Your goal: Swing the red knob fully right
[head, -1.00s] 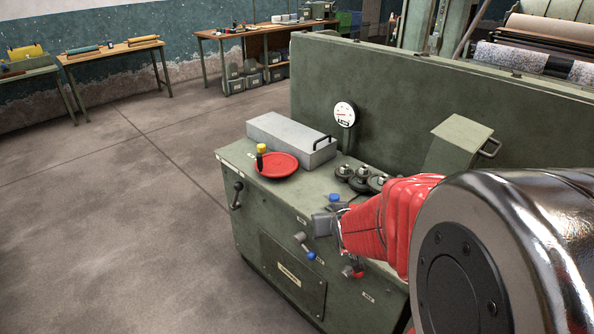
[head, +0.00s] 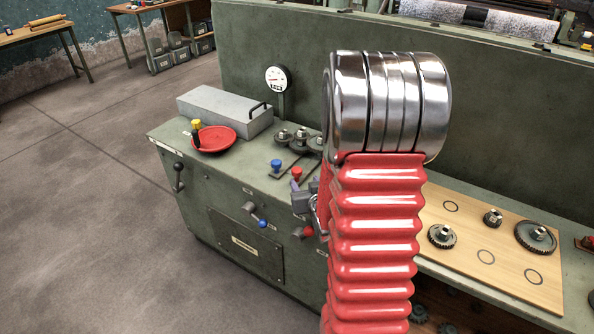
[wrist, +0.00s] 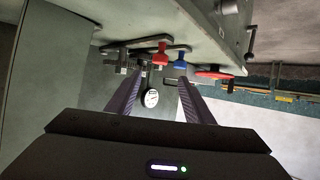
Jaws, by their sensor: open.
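Two red knobs show in the head view. One red knob (head: 297,173) stands on the cabinet top beside a blue knob (head: 276,166). The other, a red-tipped front lever (head: 307,232), sticks out of the cabinet's front face, right of a blue-tipped front lever (head: 255,215). My gripper (head: 302,198) is at the cabinet's front top edge, between the two red knobs in the picture, partly hidden by my arm. The wrist view looks upside down. There my gripper (wrist: 160,76) is open and empty, with the top red knob (wrist: 160,54) and blue knob (wrist: 180,61) beyond its fingertips.
A tall green panel (head: 500,115) stands behind. A wooden board with gears (head: 475,240) lies right. Floor at left is clear.

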